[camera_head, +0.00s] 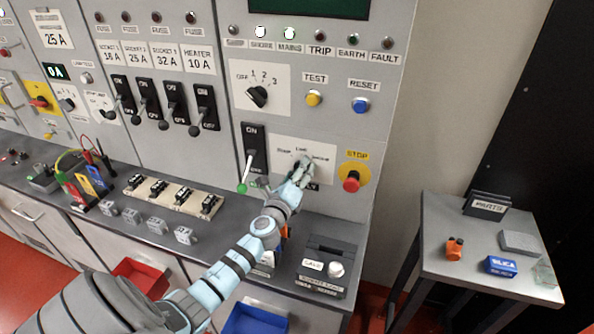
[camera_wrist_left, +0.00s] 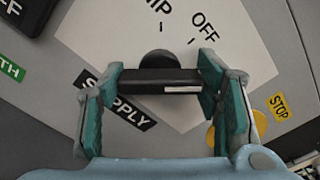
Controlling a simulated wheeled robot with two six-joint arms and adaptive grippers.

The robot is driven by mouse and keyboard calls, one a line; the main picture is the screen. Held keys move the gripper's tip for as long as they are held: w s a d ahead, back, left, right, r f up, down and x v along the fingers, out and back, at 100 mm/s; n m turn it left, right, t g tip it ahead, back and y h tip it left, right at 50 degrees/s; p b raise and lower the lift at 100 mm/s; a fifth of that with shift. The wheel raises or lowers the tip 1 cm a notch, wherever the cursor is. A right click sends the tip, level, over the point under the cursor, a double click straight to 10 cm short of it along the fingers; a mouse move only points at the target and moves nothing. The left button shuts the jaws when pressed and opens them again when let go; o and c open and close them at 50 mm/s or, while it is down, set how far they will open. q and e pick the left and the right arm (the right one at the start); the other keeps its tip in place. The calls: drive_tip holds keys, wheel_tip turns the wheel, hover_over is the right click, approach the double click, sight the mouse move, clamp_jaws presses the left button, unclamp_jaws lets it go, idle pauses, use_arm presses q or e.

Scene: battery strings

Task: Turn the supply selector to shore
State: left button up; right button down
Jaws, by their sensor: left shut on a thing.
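The supply selector is a black bar knob (camera_wrist_left: 152,82) on a pale plate (camera_wrist_left: 232,32) in the left wrist view. The words OFF and part of SHIP show above it, and a SUPPLY tag (camera_wrist_left: 122,112) sits below left. A short white mark is on the bar's side; which label the knob points to I cannot tell. In the head view my left gripper (camera_head: 302,172) is at the plate and mostly hides the knob. In the wrist view the left gripper (camera_wrist_left: 162,80) has its teal fingers shut on the knob's two ends. My right gripper is not in view.
A yellow-ringed red STOP button (camera_head: 351,182) is close on the right. A black breaker with a green-tipped lever (camera_head: 243,188) is close on the left. A black box unit (camera_head: 325,266) stands on the bench below. A side table (camera_head: 470,262) with small parts is at right.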

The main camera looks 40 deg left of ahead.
use_arm(q)
drive_tip(key=shift+f+m, duration=0.1)
drive_tip(key=shift+m, duration=0.2)
drive_tip(key=o, duration=1.2)
drive_tip(key=shift+c, duration=0.2)
drive_tip(key=v, duration=1.2)
drive_tip(key=shift+s, duration=0.1)
